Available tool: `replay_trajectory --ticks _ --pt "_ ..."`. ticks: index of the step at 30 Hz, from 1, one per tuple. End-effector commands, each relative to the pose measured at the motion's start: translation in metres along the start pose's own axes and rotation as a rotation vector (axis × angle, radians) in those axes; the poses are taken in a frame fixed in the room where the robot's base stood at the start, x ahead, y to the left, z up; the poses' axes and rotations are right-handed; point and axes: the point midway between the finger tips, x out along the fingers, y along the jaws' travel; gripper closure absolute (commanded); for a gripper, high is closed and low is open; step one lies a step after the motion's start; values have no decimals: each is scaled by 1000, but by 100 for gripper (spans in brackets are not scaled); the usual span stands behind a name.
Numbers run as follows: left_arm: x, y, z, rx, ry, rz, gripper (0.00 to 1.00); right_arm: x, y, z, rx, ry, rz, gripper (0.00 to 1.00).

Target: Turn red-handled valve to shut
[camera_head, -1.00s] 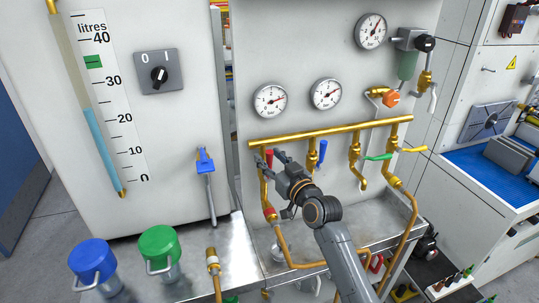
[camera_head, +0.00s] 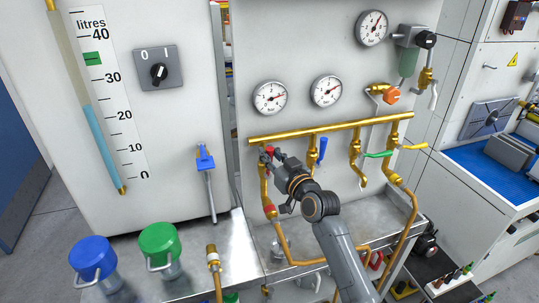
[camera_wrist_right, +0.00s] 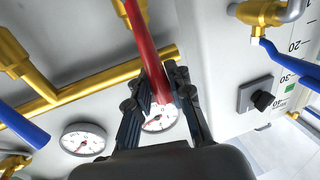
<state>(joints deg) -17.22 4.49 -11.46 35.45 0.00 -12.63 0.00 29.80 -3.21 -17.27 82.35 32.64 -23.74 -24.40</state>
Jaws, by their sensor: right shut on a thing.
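The red-handled valve (camera_head: 269,150) sits at the left end of the brass pipe (camera_head: 330,131); in the head view my right gripper covers most of it. In the right wrist view its red handle (camera_wrist_right: 147,50) runs between the two dark fingers. My right gripper (camera_head: 271,155) is shut on this handle, and in the right wrist view the fingertips (camera_wrist_right: 165,90) lie on either side of its end. My left gripper is in neither view.
A blue-handled valve (camera_head: 322,149) hangs just right of my right gripper. Green (camera_head: 377,155) and yellow (camera_head: 414,149) handles stand further right. Gauges (camera_head: 270,97) are above the pipe. A metal tray (camera_head: 345,232) lies below.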

Motion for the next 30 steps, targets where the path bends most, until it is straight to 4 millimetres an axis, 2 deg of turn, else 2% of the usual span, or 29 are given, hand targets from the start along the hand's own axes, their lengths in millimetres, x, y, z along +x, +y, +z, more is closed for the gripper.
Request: replay_trajectory --ticks 11,30 --pt "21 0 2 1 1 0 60 -3 16 8 167 30 1 100" --pt "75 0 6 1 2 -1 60 -12 58 34 756 141 3 100"
